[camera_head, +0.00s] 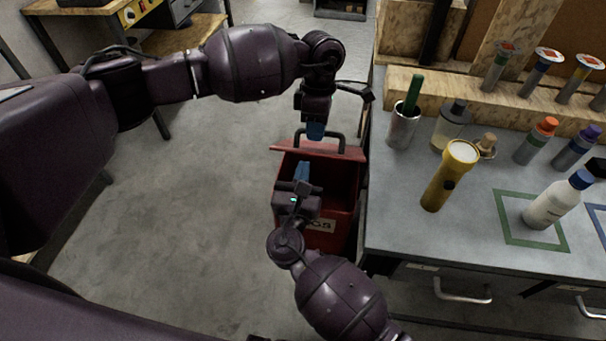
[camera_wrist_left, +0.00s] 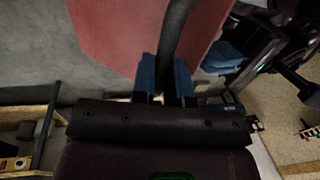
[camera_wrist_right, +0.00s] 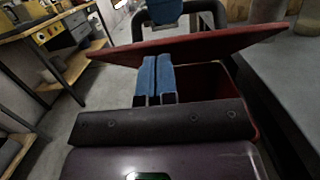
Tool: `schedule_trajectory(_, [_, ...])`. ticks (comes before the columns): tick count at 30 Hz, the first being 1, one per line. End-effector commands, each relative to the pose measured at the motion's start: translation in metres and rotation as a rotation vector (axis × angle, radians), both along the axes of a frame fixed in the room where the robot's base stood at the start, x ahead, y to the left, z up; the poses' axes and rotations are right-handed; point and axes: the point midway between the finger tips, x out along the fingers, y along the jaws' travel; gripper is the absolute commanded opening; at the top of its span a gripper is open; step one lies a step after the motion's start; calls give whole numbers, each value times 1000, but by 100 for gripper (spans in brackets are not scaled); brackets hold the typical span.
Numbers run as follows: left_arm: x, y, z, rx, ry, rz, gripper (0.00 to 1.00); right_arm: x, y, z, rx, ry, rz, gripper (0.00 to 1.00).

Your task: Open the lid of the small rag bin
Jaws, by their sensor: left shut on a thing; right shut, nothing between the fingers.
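The small red rag bin (camera_head: 345,185) stands on the floor beside the workbench. Its red lid (camera_head: 285,147) is raised at the back, and the dark inside shows. The lid also shows in the left wrist view (camera_wrist_left: 110,35) and the right wrist view (camera_wrist_right: 195,42). My left gripper (camera_head: 316,131) is shut on the black lid handle (camera_head: 338,139); the handle bar passes between its blue fingers in the left wrist view (camera_wrist_left: 172,45). My right gripper (camera_head: 302,168) is shut and empty, over the bin's front opening and below the raised lid. It partly hides the bin's front label.
The grey workbench (camera_head: 400,225) is close on the bin's right. It holds a yellow flashlight (camera_head: 449,176), a white bottle (camera_head: 557,200), a metal cup (camera_head: 404,126) and several small containers. Open concrete floor (camera_head: 190,210) lies to the left.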

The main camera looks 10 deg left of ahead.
Motion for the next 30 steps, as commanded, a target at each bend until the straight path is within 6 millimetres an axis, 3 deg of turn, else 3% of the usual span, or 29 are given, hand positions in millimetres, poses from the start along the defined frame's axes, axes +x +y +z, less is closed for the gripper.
schedule_trajectory(8, [2, 6, -6, 12, 0, 9, 0, 3, 0, 5, 1, 1, 0, 0])
schedule_trajectory(9, [2, 6, -6, 12, -1, 9, 18, 3, 0, 5, 1, 1, 0, 0])
schedule_trajectory(14, [2, 5, -4, 10, -1, 7, 40, 3, 0, 5, 1, 1, 0, 0])
schedule_trajectory(23, [1, 2, 0, 5, -2, 3, 40, 3, 0, 6, 1, 0, 0, 0])
schedule_trajectory(30, [7, 2, 29, 4, -6, 2, 40, 4, 0, 6, 1, 0, -1, 0])
